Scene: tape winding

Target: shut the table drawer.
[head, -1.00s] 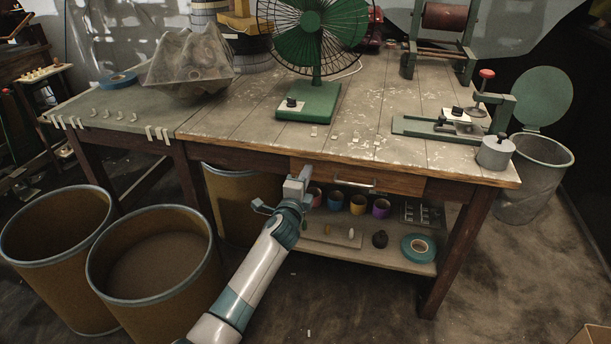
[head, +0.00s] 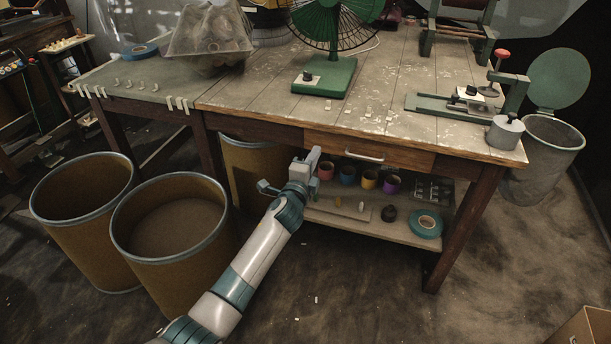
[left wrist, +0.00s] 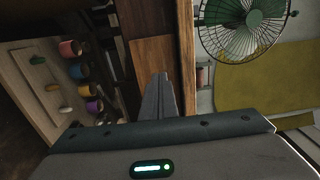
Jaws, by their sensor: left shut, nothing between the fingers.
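The table drawer (head: 400,157) has a brown wooden front with a pale bar handle (head: 364,156), set under the worktable's front edge. Its front looks nearly flush with the table's apron; I cannot tell whether a small gap remains. My left gripper (head: 315,154) is shut and empty, its fingers pointing up at the left end of the drawer front. In the left wrist view the shut fingers (left wrist: 165,88) overlap the drawer front (left wrist: 154,62), close to the table edge. I cannot tell whether they touch it. The handle is not seen there. My right gripper is not in view.
The worktable (head: 260,100) carries a green fan (head: 325,75) and a green clamp device (head: 470,100). The shelf below holds several coloured cups (head: 348,175) and a teal tape roll (head: 426,223). Two brown bins (head: 172,215) stand left of my arm.

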